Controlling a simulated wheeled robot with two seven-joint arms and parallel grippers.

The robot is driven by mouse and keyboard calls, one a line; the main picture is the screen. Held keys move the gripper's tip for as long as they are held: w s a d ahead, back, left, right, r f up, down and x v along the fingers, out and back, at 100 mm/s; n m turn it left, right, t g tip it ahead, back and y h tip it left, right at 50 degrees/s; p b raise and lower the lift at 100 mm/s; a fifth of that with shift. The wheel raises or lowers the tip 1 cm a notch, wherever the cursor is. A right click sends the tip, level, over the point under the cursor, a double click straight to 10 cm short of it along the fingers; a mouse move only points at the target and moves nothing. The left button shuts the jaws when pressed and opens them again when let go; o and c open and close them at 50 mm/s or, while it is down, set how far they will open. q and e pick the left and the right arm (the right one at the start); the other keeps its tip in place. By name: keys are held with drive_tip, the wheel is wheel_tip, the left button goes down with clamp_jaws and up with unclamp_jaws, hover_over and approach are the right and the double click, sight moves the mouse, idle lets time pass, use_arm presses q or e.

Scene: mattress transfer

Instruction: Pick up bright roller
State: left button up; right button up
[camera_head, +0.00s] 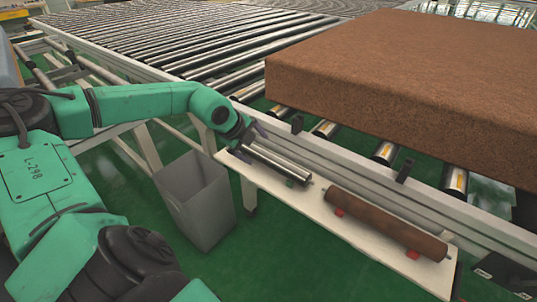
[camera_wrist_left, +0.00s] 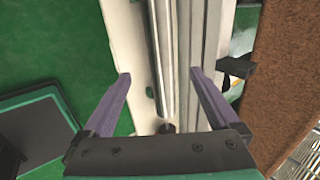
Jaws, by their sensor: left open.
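The bright roller (camera_head: 280,165), a shiny silver cylinder, lies on the white shelf (camera_head: 325,222) along the conveyor's side. My left gripper (camera_head: 247,146) is at the roller's near-left end in the head view. In the left wrist view my left gripper (camera_wrist_left: 161,74) is open, with one purple finger on each side of the bright roller (camera_wrist_left: 162,55). The fingers look apart from it, and their height above it is hard to judge. My right gripper is not in view.
A brown, rusty-looking roller (camera_head: 385,224) lies further right on the shelf, on red supports. A large brown mattress block (camera_head: 410,75) rests on the conveyor rollers (camera_head: 190,45). A grey bin (camera_head: 198,200) stands on the green floor below my left arm.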

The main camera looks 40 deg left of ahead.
sight(266, 157)
use_arm(q)
drive_tip(key=x, duration=0.4)
drive_tip(key=shift+w+f, duration=0.15)
drive_tip(key=shift+f, duration=0.05)
drive_tip(key=x, duration=0.2)
drive_tip(key=shift+w+f, duration=0.2)
drive_tip(key=x, duration=0.3)
drive_tip(key=shift+a, duration=0.1)
drive_tip(key=shift+w+a+f, duration=0.1)
drive_tip(key=shift+w+f, duration=0.2)
drive_tip(key=shift+f, duration=0.05)
drive_tip(key=shift+s+r, duration=0.1)
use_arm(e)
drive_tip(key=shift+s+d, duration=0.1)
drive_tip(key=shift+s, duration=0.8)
use_arm(q)
drive_tip(key=c, duration=1.4)
clamp_jaws()
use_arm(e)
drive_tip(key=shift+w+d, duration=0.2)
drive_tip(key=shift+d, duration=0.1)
